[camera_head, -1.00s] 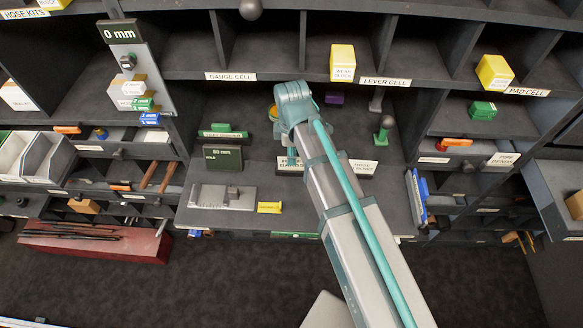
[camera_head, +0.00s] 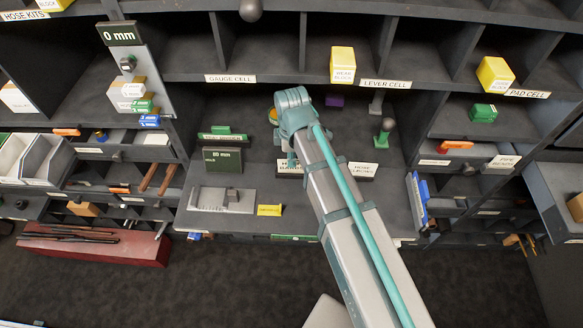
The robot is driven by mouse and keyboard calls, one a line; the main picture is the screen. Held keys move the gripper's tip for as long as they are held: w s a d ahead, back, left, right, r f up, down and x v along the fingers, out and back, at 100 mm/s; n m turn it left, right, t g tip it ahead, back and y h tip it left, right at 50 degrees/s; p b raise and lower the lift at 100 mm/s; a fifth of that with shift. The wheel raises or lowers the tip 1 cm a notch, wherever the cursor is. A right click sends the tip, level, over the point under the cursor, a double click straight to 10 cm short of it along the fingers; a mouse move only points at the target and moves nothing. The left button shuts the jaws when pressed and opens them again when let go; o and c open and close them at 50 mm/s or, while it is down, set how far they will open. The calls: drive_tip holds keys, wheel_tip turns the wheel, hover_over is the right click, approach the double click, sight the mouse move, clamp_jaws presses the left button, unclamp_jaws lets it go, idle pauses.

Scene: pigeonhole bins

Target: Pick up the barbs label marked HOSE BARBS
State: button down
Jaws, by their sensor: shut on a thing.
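The barbs label (camera_head: 289,168), a small white card with black print on a dark base, is at the middle of the bench under the gauge cell. My arm covers its right part, and its print is only partly readable. My gripper (camera_head: 291,159) is mostly hidden behind my wrist. A small teal part of it points down at the label's top, and it is shut on the label. I cannot tell whether the label is clear of the bench.
A similar white label (camera_head: 361,170) stands close to the right. A green-knobbed post (camera_head: 384,132) is behind it. A dark 80 mm block (camera_head: 222,160), a grey metal gauge (camera_head: 222,199) and a yellow tag (camera_head: 269,210) are to the left. The bench front is mostly clear.

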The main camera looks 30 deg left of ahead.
drive_tip(key=shift+r, duration=0.2)
drive_tip(key=shift+r+p, duration=1.25)
drive_tip(key=shift+r, duration=0.1)
drive_tip(key=s+d+r+p, duration=0.1)
drive_tip(key=s+r, duration=0.1)
drive_tip(key=s, duration=0.1)
drive_tip(key=s+d+r+p, duration=0.1)
drive_tip(key=shift+s+d+p, duration=0.15)
drive_tip(key=shift+d+p, duration=0.15)
idle(0.5)
